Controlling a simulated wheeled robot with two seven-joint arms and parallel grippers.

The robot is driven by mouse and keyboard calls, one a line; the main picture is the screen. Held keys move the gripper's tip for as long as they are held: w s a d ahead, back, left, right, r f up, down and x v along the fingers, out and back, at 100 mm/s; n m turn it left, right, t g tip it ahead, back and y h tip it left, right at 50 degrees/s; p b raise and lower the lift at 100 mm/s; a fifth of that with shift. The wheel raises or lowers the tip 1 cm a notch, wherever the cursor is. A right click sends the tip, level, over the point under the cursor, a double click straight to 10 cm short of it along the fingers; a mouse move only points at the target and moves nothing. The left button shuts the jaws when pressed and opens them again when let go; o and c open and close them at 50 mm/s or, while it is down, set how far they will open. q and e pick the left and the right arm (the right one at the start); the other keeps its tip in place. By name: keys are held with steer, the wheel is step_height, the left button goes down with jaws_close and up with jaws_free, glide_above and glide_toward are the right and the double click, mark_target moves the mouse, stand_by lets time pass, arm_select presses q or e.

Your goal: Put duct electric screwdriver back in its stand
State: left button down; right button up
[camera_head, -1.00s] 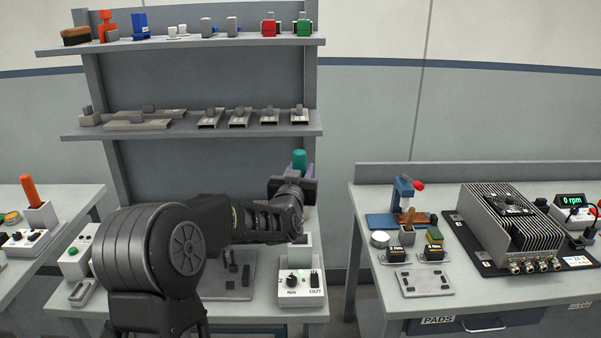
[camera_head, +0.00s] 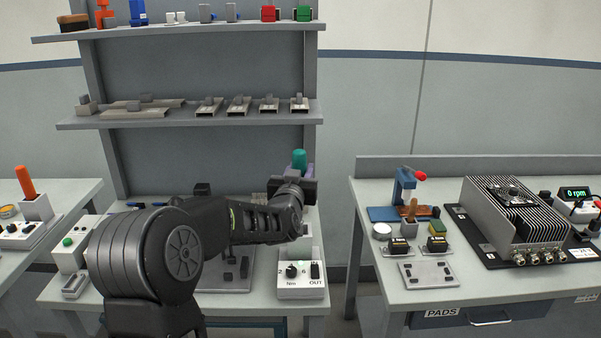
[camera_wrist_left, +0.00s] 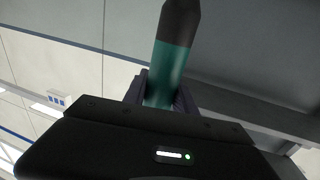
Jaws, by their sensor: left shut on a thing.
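The electric screwdriver, teal with a dark end, shows its teal part above my left gripper in the head view (camera_head: 299,159). It also shows in the left wrist view (camera_wrist_left: 172,65). My left gripper (camera_head: 302,171) is shut on it, with a finger on each side of the teal body. The lower part of the screwdriver is hidden behind my gripper and wrist. My right gripper is not in view.
A two-tier shelf (camera_head: 190,122) with small parts stands behind my left arm. A grey plate (camera_head: 237,277) lies left of the white box. The left table has an orange-handled tool in a holder (camera_head: 37,208). The right table holds a finned unit (camera_head: 513,220) and a blue press (camera_head: 403,190).

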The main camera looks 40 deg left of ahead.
arm_select(q)
steer(key=shift+r+b, duration=0.1)
steer(key=shift+b, duration=0.2)
stand_by(0.4)
stand_by(0.4)
step_height(320, 180, down, 12)
steer(key=b, duration=1.1)
steer(key=shift+b, duration=0.3)
stand_by(0.6)
steer(key=shift+r, duration=0.1)
steer(key=c, duration=1.2)
jaws_free()
steer(key=shift+o, duration=1.4)
